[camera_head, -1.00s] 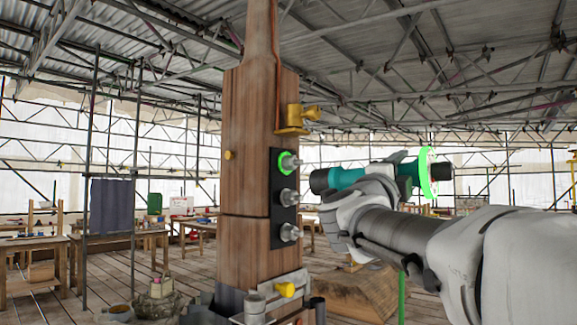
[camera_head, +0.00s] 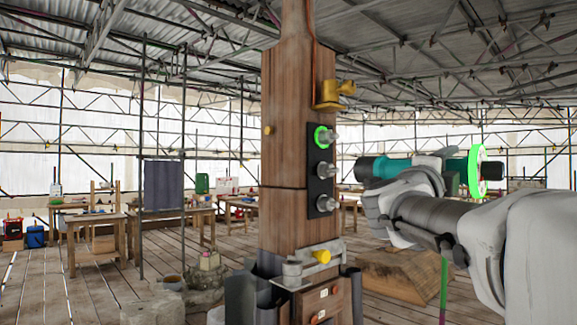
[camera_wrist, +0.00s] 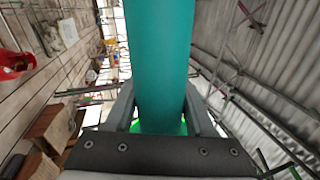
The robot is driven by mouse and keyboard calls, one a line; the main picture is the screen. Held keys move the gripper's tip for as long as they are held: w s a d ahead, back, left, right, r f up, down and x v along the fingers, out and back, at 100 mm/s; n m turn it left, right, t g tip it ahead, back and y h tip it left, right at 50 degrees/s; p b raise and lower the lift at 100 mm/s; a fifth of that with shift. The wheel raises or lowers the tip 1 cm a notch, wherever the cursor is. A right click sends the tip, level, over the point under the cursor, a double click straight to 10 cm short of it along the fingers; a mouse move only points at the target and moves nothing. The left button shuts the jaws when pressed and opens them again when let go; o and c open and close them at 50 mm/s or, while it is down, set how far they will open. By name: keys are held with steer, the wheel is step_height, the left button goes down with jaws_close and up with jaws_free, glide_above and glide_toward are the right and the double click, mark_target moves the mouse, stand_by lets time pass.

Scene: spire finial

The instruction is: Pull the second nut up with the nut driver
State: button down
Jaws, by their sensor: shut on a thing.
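The nut driver, a teal tool with black ends (camera_head: 398,168), lies roughly level in my gripper (camera_head: 410,180). A bright green ring (camera_head: 476,171) is around its right end. In the wrist view, the teal body (camera_wrist: 160,60) runs between my closed fingers. The driver's dark nose points left at the post, a short way right of the plate and apart from it. A black plate (camera_head: 317,188) on the wooden post carries a column of three grey nuts: top (camera_head: 330,135), middle (camera_head: 327,170) and bottom (camera_head: 325,204). A green ring surrounds the top one.
The wooden post (camera_head: 285,120) stands upright in a metal base. A brass bracket (camera_head: 330,97) sticks out above the plate, and a yellow knob (camera_head: 321,256) is below. A wooden block (camera_head: 405,275) lies behind my arm. Workbenches stand at the back left.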

steer(key=shift+r, duration=0.15)
steer(key=w+a+p, duration=0.1)
steer(key=w+a, duration=0.3)
steer(key=w, duration=0.1)
steer(key=shift+p, duration=0.3)
stand_by(0.4)
steer(key=shift+w+a, duration=0.15)
stand_by(1.9)
steer(key=shift+w+a, duration=0.2)
steer(key=shift+w, duration=0.05)
steer(key=shift+w+a+p, duration=0.25)
steer(key=shift+w+a, duration=0.3)
steer(key=shift+w, duration=0.15)
steer(key=shift+w+a+p, duration=0.2)
steer(key=shift+w+a, duration=0.3)
steer(key=shift+w, duration=0.2)
stand_by(2.9)
